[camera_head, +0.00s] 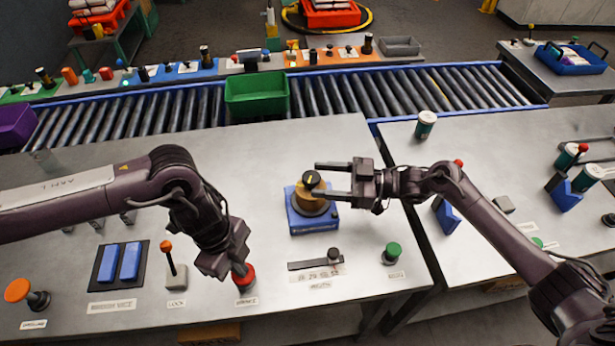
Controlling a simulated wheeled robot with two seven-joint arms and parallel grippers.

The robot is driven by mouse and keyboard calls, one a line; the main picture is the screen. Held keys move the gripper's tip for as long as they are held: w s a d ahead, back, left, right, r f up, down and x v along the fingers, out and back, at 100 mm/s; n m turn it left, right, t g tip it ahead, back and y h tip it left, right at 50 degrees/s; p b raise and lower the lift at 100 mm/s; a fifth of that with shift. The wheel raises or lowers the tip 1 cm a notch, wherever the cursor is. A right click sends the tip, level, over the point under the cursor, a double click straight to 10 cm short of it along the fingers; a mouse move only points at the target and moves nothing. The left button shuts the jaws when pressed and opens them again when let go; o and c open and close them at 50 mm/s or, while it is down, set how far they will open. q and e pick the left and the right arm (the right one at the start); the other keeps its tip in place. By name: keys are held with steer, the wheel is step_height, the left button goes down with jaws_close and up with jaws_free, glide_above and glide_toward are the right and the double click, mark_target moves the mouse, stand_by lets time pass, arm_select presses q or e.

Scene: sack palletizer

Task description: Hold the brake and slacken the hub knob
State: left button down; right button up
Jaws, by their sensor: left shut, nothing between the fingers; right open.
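The red brake button (244,283) stands at the front of the metal table, with a label in front of it. My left gripper (240,268) points down onto it; its shut fingertips appear to touch the button's top, and the gripper hides part of it. Whether the fingers touch the knob I cannot tell.
An orange-topped lever (172,262) and blue rocker pads (121,263) stand left of the brake. A slider (316,264) and a green button (391,253) are to its right. A roller conveyor with a green bin (256,95) runs behind. The table's back middle is clear.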

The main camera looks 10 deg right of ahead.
steer(key=v, duration=0.7)
